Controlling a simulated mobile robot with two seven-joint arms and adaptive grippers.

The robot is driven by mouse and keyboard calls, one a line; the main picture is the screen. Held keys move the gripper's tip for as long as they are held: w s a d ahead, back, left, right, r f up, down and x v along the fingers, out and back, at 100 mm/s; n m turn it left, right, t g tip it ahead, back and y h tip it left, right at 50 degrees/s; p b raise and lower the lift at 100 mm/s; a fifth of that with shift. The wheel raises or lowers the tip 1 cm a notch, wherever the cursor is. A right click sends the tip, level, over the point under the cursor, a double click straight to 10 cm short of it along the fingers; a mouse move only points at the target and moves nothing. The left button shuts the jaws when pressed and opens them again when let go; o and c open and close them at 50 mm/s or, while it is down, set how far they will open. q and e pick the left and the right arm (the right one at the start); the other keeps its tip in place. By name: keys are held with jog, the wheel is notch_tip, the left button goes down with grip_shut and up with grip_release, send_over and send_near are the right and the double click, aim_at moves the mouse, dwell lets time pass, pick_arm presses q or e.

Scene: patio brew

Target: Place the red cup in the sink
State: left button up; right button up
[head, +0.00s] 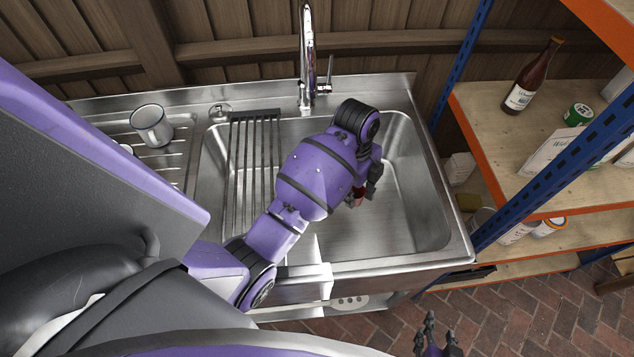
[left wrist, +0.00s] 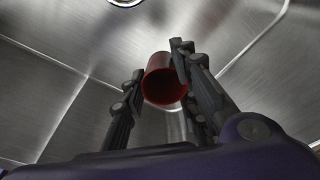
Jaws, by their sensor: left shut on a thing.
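My left gripper (head: 364,190) hangs over the right part of the metal sink (head: 415,228). It is shut on the red cup (head: 358,196), of which only a small part shows behind the fingers in the head view. In the left wrist view the red cup (left wrist: 160,78) sits between the two fingers, its dark open end turned towards the camera, with bare metal of the sink behind it. I cannot tell whether the cup touches the basin floor. My right gripper (head: 435,335) is low at the bottom edge, away from the sink; its finger opening is unclear.
A metal mug (head: 151,126) stands on the drainboard at left. A slatted rack (head: 252,170) covers the basin's left part, and a tall faucet (head: 307,60) rises behind. Shelves (head: 500,150) with a brown bottle (head: 532,78) stand at right. The basin's right part is clear.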

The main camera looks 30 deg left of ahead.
pick_arm(q)
jog(key=shift+m, duration=0.3)
jog(key=f, duration=0.6)
jog(key=shift+s+d, duration=0.1)
jog(key=shift+s, duration=0.1)
jog(key=shift+w+f, duration=0.1)
jog(key=shift+f, duration=2.1)
jog(key=shift+f, duration=0.15)
jog(key=o, duration=0.8)
jog(key=r, duration=0.4)
jog(key=a+r, duration=0.1)
jog(key=r, duration=0.7)
jog(key=shift+w+a+r, duration=0.1)
jog(key=shift+a+r, duration=0.05)
jog(key=shift+a, duration=0.05)
